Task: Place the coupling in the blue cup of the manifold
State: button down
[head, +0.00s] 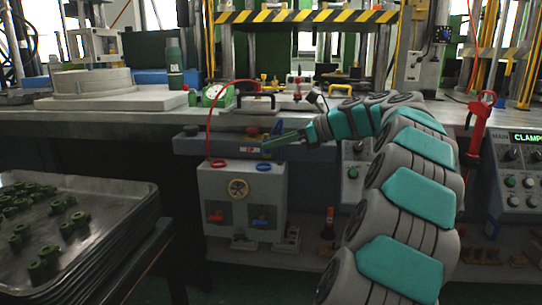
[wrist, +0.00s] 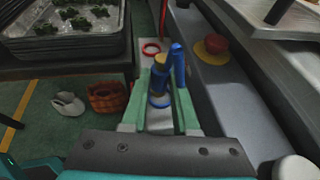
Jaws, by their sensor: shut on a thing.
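The manifold (head: 243,195) is a pale grey box with a red ring-shaped cup and the blue cup (head: 264,167) on its top. My gripper (head: 270,144) is above the blue cup, reaching in from the right. In the wrist view my gripper (wrist: 167,82) has its green fingers shut on the coupling (wrist: 159,78), a blue piece with a yellowish end and a blue upright part beside it. A blue ring, apparently the blue cup (wrist: 160,101), shows just below the coupling. The coupling looks above the cup; whether they touch I cannot tell. The red cup (wrist: 151,48) is empty.
A tray (head: 130,188) with several dark green parts stands at the left. The workbench (head: 120,122) runs behind the manifold. A red hose (head: 210,125) rises from the red cup. A red button on a yellow base (wrist: 213,46) is right of the coupling.

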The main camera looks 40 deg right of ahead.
jog(key=shift+w, duration=0.25)
jog(key=shift+w+f+b, duration=0.2)
jog(key=shift+f+b, duration=0.1)
jog(key=shift+f, duration=0.6)
jog(key=shift+w+f+b, duration=0.2)
jog(key=shift+f+b, duration=0.1)
jog(key=shift+f, duration=0.6)
jog(key=c, duration=0.7)
grip_release()
jog(key=p+v, duration=0.2)
jog(key=v, duration=1)
jog(key=shift+a, duration=0.1)
